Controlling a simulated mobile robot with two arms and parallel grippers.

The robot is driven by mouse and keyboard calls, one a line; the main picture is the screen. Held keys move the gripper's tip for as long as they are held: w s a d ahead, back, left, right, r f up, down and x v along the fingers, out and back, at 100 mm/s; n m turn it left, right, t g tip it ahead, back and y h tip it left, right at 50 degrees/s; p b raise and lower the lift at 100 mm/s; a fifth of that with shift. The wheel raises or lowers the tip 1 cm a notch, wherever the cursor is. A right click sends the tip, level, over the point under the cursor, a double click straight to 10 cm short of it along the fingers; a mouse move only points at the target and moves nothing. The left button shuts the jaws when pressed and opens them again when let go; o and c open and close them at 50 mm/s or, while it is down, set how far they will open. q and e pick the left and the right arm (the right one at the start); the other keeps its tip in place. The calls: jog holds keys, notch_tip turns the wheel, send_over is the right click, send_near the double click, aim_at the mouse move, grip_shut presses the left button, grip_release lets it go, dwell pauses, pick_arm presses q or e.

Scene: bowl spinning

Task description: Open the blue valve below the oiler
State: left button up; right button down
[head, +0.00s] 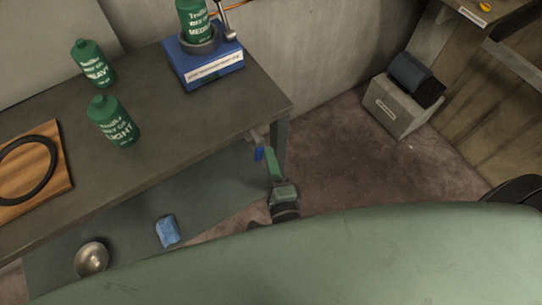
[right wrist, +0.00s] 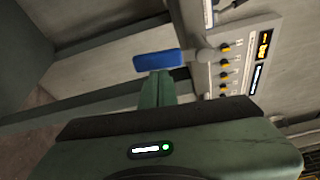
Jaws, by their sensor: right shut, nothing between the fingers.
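The blue valve handle (head: 258,154) is a small lever below the table's right end, under the oiler. In the right wrist view the blue handle (right wrist: 158,61) lies crosswise, joined at its right end to a grey round fitting (right wrist: 207,55). My right gripper (head: 269,152) is shut and empty, its green fingers right beside the handle. In the right wrist view the fingertips (right wrist: 157,73) meet the handle's lower edge; I cannot tell whether they touch it. The oiler (head: 207,68) is a blue box on the table holding a green bottle (head: 193,17). My left gripper is not in view.
Two green bottles (head: 93,63) (head: 113,121) and a wooden board with a black ring (head: 32,170) stand on the dark table (head: 190,130). A metal bowl (head: 91,259) and blue cloth (head: 167,231) lie below.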

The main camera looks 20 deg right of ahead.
jog(key=shift+a+m+p, duration=0.25)
jog(key=shift+m+p, duration=0.05)
jog(key=shift+p, duration=0.05)
jog(key=m+p, duration=0.1)
jog(key=a+m+g+p, duration=0.1)
jog(key=a+m+y+p, duration=0.1)
jog(key=shift+s+r, duration=0.3)
jog(key=a+r+m+g+y+p, duration=0.1)
jog(key=m+p, duration=0.1)
jog(key=a+r+m+g+y+p, duration=0.1)
jog(key=m+p, duration=0.1)
jog(key=p, duration=0.1)
jog(key=s+a+r+m+y+p, duration=0.1)
jog(key=a+m+p, duration=0.1)
jog(key=m+p, duration=0.1)
jog(key=shift+s+r+g, duration=0.1)
jog(key=shift+r+g, duration=0.05)
jog(key=shift+g, duration=0.25)
jog(key=shift+r, duration=0.25)
dwell(0.5)
jog(key=shift+a, duration=0.1)
notch_tip(320, 180, down, 5)
jog(key=b, duration=0.4)
jog(key=b+v, duration=0.1)
jog(key=v, duration=0.9)
jog(key=shift+d+r+b, duration=0.3)
jog(key=shift+d+r, duration=0.05)
jog(key=shift+d, duration=0.1)
